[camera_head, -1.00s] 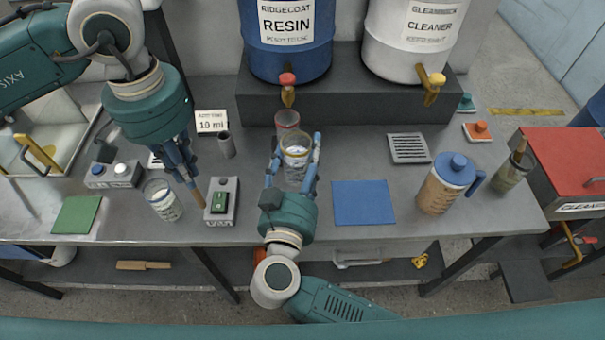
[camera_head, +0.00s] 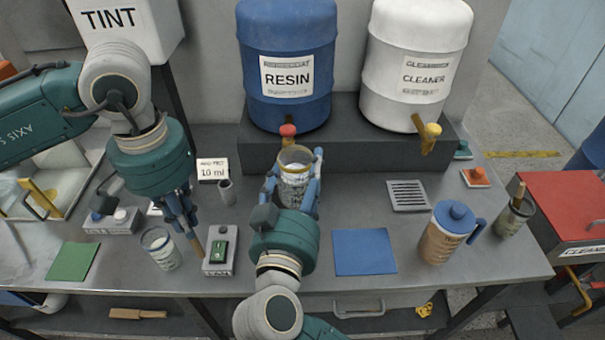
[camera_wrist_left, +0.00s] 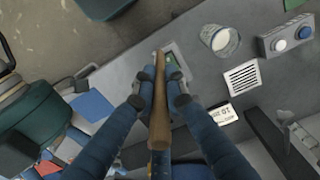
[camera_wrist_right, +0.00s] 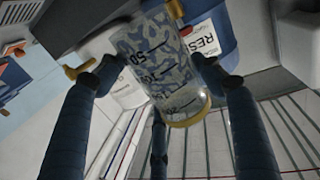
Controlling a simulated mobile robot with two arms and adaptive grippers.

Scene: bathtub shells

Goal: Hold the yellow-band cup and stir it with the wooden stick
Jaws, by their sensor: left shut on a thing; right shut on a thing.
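The yellow-band cup (camera_head: 294,182) is clear with a yellow rim and dark markings. My right gripper (camera_head: 293,172) is shut around its sides, in front of the resin drum; the cup looks upright and raised off the table. The right wrist view shows the cup (camera_wrist_right: 165,72) close up between the fingers. My left gripper (camera_head: 186,226) is shut on the wooden stick (camera_head: 197,249), which points down near the switch box, to the left of the cup and apart from it. The left wrist view shows the stick (camera_wrist_left: 158,105) between the fingers.
Another clear cup (camera_head: 161,250) stands left of the stick, and the switch box (camera_head: 221,250) stands right of it. A blue mat (camera_head: 364,252) and an orange jug (camera_head: 447,235) lie to the right. The resin drum (camera_head: 287,105) and cleaner drum (camera_head: 405,85) stand behind.

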